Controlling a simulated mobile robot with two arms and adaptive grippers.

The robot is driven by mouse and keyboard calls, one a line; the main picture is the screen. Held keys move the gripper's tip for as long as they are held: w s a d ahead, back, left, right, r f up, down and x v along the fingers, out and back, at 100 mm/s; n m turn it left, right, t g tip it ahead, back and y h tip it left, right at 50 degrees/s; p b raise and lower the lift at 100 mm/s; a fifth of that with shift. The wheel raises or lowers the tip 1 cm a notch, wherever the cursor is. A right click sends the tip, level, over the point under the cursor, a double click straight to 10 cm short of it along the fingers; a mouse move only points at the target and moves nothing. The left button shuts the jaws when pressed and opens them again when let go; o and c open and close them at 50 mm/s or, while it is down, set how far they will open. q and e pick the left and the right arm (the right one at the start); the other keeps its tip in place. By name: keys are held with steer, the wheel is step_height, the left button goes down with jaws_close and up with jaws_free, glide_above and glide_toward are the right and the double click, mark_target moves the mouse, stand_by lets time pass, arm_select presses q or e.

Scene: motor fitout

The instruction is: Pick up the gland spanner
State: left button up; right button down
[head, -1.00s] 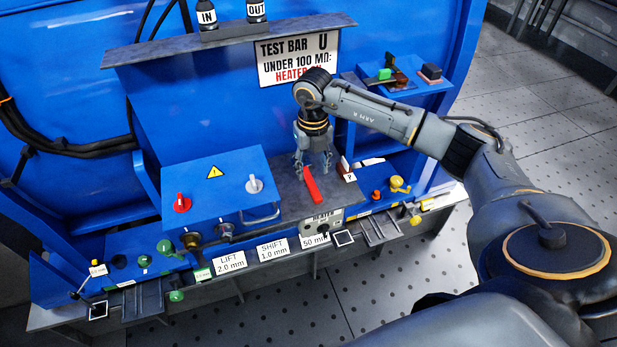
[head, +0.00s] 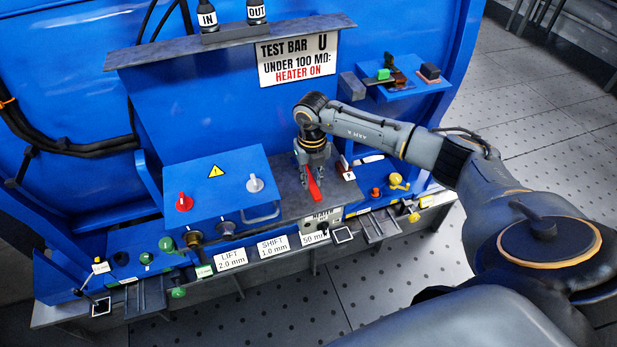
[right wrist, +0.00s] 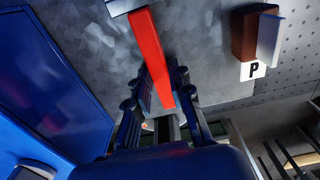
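The gland spanner (head: 314,189) shows as a red handle lying on the grey bench plate, pointing toward the front edge. In the right wrist view the red handle (right wrist: 150,50) runs up to a grey metal head (right wrist: 124,5) cut by the top edge. My right gripper (head: 314,190) points down over the handle with its fingers apart, one on each side. In the right wrist view its fingertips (right wrist: 164,88) straddle the near part of the handle; whether they touch it is hard to tell. My left gripper is not in view.
A blue switch box (head: 215,190) with red and white knobs stands left of the spanner. A brown block with a P tag (right wrist: 250,38) lies to the right. A meter (head: 322,221) sits in front. The test bar sign (head: 297,60) is behind.

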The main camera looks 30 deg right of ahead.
mark_target(313, 182)
stand_by(0.3)
steer(key=shift+r, duration=0.5)
steer(key=shift+d+r+b, duration=0.2)
steer(key=shift+r+b, duration=0.5)
steer(key=shift+r, duration=0.5)
steer(key=s+d+r+b, duration=0.3)
steer(key=s+d+r, duration=0.5)
steer(key=s+r, duration=0.1)
steer(key=shift+s+d+r, duration=0.3)
steer(key=shift+s+d, duration=0.05)
steer(key=shift+s, duration=0.5)
steer(key=c, duration=2)
jaws_free()
jaws_close()
